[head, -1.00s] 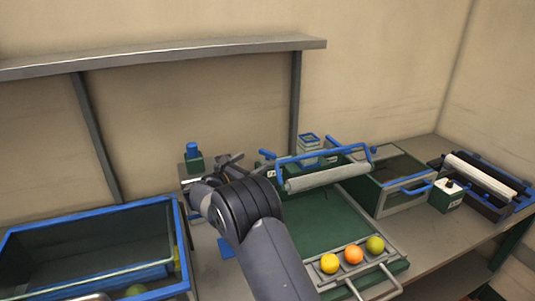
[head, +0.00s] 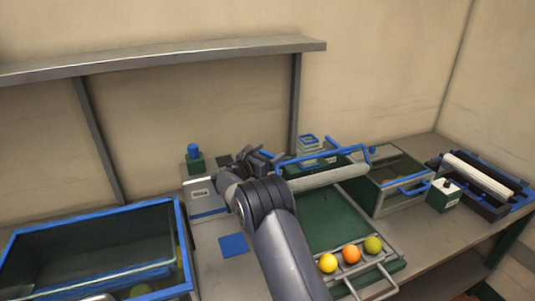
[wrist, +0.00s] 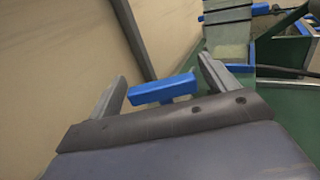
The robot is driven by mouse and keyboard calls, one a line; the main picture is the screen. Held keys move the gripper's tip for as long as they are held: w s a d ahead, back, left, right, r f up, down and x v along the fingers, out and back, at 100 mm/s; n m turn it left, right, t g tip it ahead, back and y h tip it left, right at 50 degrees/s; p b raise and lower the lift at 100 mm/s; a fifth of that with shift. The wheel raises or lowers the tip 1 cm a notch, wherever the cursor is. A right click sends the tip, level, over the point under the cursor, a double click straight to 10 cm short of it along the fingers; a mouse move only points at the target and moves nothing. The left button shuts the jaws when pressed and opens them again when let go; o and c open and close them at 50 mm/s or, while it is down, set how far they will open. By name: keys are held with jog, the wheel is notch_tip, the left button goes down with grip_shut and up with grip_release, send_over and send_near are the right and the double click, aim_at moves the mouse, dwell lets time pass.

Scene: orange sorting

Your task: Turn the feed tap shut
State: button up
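The feed tap appears to be the blue bar handle (wrist: 165,88) in the wrist view, on a short blue stem. It lies between the two fingers of my gripper (wrist: 162,69), slightly tilted, with gaps on both sides. The fingers are open and hold nothing. In the head view my gripper (head: 262,157) is at the back of the green sorting tray (head: 325,217), by the blue tap handle (head: 269,154). My wrist hides the tap's lower part there.
A blue-rimmed bin (head: 90,219) stands at left. A grey box (head: 203,196) and blue square (head: 233,245) lie left of my arm. A grey roller (head: 328,179) under a blue bar is close right of my gripper. Yellow (head: 328,263), orange (head: 351,254) and yellow-green (head: 372,245) fruits sit at the tray's front.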

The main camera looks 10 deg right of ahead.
jog(key=c, duration=0.8)
jog(key=shift+m+g+h, duration=0.7)
jog(key=shift+g, duration=0.2)
jog(key=o, duration=1)
jog(key=shift+a+b, duration=0.1)
jog(key=shift+b, duration=0.2)
